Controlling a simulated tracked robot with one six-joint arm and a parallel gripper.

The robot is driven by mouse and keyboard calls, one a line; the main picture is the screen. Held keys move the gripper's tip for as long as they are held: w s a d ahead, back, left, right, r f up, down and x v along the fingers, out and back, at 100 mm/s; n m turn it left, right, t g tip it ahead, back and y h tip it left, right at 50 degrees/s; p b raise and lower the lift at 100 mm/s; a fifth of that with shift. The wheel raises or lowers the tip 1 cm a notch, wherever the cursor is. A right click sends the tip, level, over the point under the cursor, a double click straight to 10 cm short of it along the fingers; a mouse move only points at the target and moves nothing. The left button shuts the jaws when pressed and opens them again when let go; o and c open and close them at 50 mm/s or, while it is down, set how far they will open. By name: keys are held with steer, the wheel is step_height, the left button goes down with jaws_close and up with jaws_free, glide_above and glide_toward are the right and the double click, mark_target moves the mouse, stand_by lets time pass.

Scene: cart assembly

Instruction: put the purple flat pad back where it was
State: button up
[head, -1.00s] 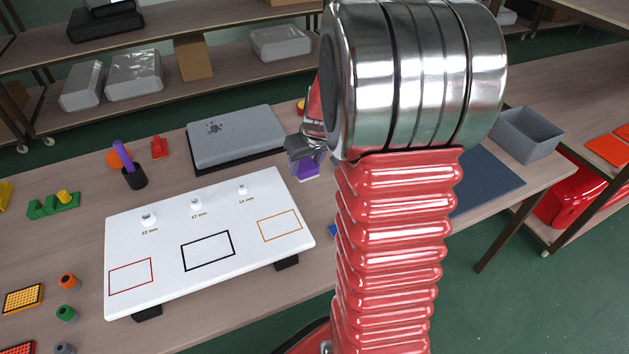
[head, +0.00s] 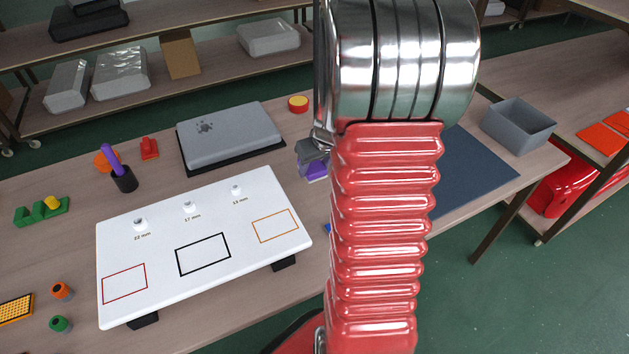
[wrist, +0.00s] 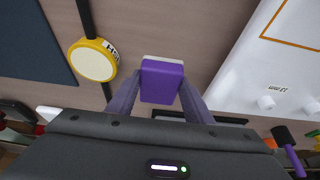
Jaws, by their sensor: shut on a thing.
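The purple flat pad (wrist: 161,80) is between the two fingers of my gripper (wrist: 158,92) in the wrist view, with a pale strip along its far edge. My gripper is shut on it. In the head view the purple pad (head: 316,171) shows just left of my red arm, over the table to the right of the white board. My gripper (head: 313,155) is partly hidden there behind my arm. I cannot tell whether the pad touches the table.
The white board (head: 205,271) with coloured outlines and small pegs lies to the left. A grey case (head: 230,136) stands behind it. A dark blue mat (head: 470,178) and a grey bin (head: 519,127) are to the right. A round yellow-rimmed thing (wrist: 93,61) is near the gripper.

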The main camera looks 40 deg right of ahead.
mark_target(314, 189)
steer(key=shift+f, duration=1)
steer(key=shift+f, duration=1.85)
steer(key=shift+f, duration=0.15)
steer(key=o, duration=1.1)
steer(key=v, duration=1.2)
